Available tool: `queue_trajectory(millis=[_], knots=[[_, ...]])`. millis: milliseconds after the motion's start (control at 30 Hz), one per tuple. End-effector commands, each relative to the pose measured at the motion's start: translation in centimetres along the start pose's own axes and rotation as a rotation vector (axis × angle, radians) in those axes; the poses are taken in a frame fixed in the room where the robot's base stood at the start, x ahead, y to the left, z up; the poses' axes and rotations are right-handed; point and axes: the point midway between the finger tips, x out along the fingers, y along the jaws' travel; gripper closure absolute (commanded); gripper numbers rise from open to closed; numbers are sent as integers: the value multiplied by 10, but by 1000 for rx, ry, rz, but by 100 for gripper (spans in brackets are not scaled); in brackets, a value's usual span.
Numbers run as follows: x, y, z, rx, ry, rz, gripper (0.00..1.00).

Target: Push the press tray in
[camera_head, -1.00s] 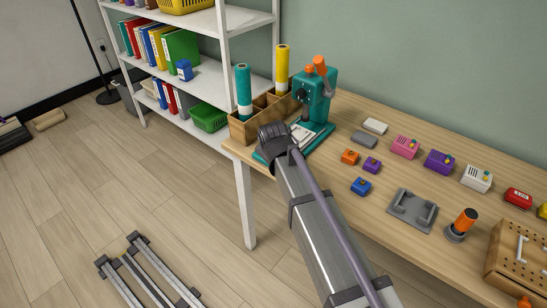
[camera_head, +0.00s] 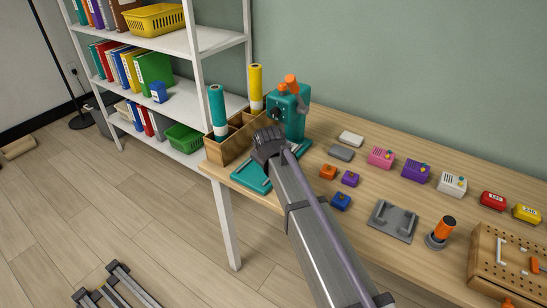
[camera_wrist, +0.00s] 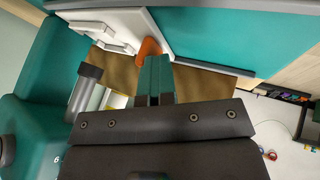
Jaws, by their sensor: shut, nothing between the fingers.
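The teal press (camera_head: 287,108) with an orange lever stands at the back left of the table. Its teal base plate (camera_head: 250,178) reaches toward the front edge and shows bare left of my arm. My gripper (camera_wrist: 154,85) is shut and empty, low in front of the press; its wrist hides the fingertips in the head view. In the wrist view the pale press tray (camera_wrist: 98,26) lies under the press body, with an orange part (camera_wrist: 149,48) at its edge. The fingertips are right at that orange part; I cannot tell whether they touch.
A wooden divided box (camera_head: 232,148) with teal and yellow rolls stands close left of the press. Small coloured boxes, a grey bracket (camera_head: 392,220) and an orange-handled tool (camera_head: 442,231) lie to the right. A white shelf (camera_head: 205,40) stands behind left.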

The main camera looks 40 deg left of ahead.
Motion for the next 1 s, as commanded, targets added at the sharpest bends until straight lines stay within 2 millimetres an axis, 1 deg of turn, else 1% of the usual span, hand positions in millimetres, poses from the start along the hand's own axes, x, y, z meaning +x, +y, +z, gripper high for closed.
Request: queue_trajectory(millis=[33,300,367,467,533,567,600,700,800,900,1000], knots=[[1,5,0,0,2,8,100],[0,4,1,1,2,11,100],[-3,0,2,1,2,11,100],[-11,-13,4,4,0,10,100],[-19,-26,7,6,-3,10,100],[-26,-29,7,8,-4,10,100],[-47,-23,3,9,-4,10,100],[-80,-23,2,8,-4,9,100],[-105,-24,3,9,-4,9,100],[-118,-26,4,10,-4,9,100],[-121,-27,5,10,-5,9,100]])
